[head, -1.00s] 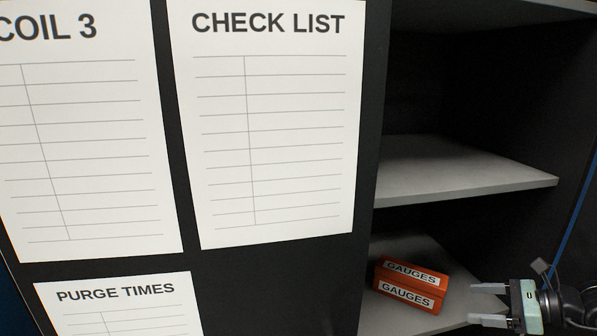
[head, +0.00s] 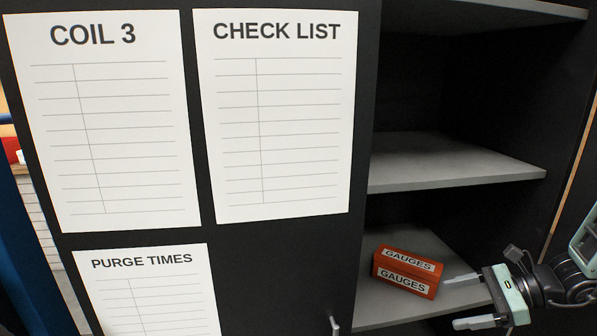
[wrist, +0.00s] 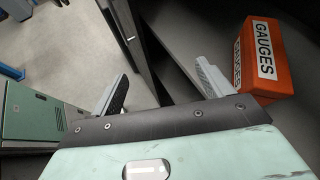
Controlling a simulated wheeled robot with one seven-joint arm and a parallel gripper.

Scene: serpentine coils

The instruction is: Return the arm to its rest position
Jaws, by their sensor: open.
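My gripper (head: 468,301) is at the lower right of the head view, in front of the open cabinet. Its two fingers are spread apart with nothing between them. An orange box labelled GAUGES (head: 406,272) sits on the lower shelf, just left of and beyond the upper finger. In the wrist view the gripper's fingers (wrist: 160,88) are wide apart, and the orange box (wrist: 262,62) shows at the right, outside the right finger. I cannot tell from the head view whether the upper finger touches the box.
The grey lower shelf (head: 372,308) holds the box; a middle shelf (head: 450,176) above it is empty. A black cabinet door with paper sheets (head: 275,120) and a handle (head: 334,326) stands left. In the wrist view, open floor (wrist: 70,45) and a green cabinet (wrist: 35,115) show left.

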